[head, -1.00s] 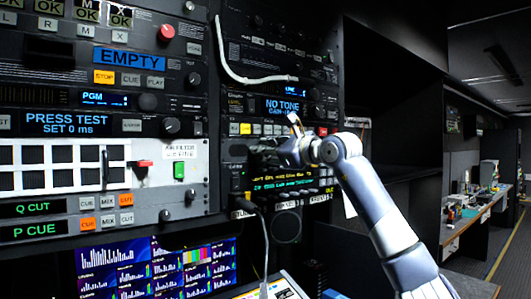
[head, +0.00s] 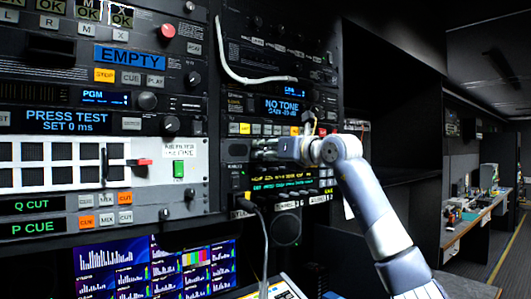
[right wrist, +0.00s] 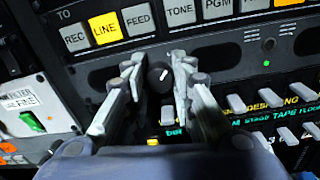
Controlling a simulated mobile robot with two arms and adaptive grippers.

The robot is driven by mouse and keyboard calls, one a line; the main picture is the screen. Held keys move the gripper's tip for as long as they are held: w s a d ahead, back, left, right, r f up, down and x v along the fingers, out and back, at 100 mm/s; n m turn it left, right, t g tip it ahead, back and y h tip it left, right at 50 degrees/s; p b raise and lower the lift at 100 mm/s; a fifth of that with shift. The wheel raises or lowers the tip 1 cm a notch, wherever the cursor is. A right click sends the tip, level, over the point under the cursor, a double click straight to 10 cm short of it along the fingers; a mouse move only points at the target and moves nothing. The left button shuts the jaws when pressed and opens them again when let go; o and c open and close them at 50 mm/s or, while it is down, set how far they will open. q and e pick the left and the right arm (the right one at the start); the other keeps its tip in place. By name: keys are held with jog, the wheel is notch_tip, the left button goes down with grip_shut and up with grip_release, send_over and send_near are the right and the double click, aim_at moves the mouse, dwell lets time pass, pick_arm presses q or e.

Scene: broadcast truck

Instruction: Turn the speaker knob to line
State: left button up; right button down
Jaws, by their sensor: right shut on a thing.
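A small dark round speaker knob (right wrist: 158,77) with a white mark sits on the grey panel in the right wrist view. The mark points up and slightly right. My right gripper (right wrist: 159,66) has one finger on each side of the knob and is shut on it. In the head view my right gripper (head: 258,150) reaches the rack panel from the right, and its fingers hide the knob. A lit yellow LINE button (right wrist: 105,29) is above and left of the knob, between REC and FEED. My left gripper is not in view.
A row of buttons, including TONE (right wrist: 180,10) and PGM, runs just above the gripper. Keys and a lit text display (head: 283,183) lie below it. A cable (head: 266,240) hangs under the panel. A white cable (head: 240,76) loops above.

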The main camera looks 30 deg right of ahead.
jog(key=shift+f, duration=0.1)
dwell(0.3)
jog(key=c, duration=1.3)
grip_release()
jog(key=shift+c, duration=0.2)
jog(key=shift+s, duration=0.1)
jog(key=s+d, duration=0.1)
jog(key=s, duration=1)
jog(key=shift+s+d, duration=0.15)
jog(key=shift+s, duration=0.2)
